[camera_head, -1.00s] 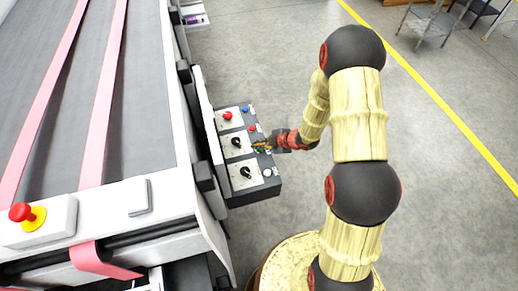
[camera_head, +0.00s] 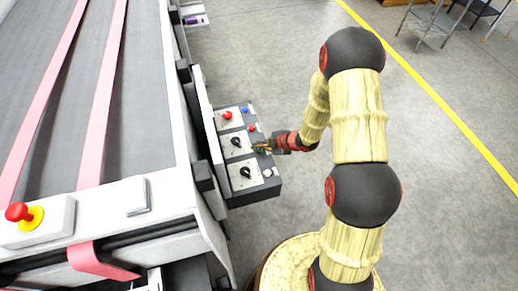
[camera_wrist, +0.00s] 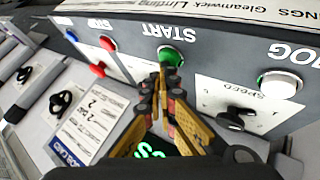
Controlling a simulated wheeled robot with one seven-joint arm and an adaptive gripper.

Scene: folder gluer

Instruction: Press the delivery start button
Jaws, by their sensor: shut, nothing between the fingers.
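My gripper (camera_wrist: 164,76) is shut and empty. Its fingertips are right at the green button and overlap its lower edge in the wrist view. I cannot tell whether they touch it. In the head view my gripper (camera_head: 262,147) is at the panel's right side and hides the green button.
Beside the green button are a white JOG button (camera_wrist: 280,84), a black SPEED knob (camera_wrist: 235,118), red buttons (camera_wrist: 98,69) and a blue button (camera_wrist: 72,36). The panel top has a red button (camera_head: 228,115) and black selectors (camera_head: 236,142).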

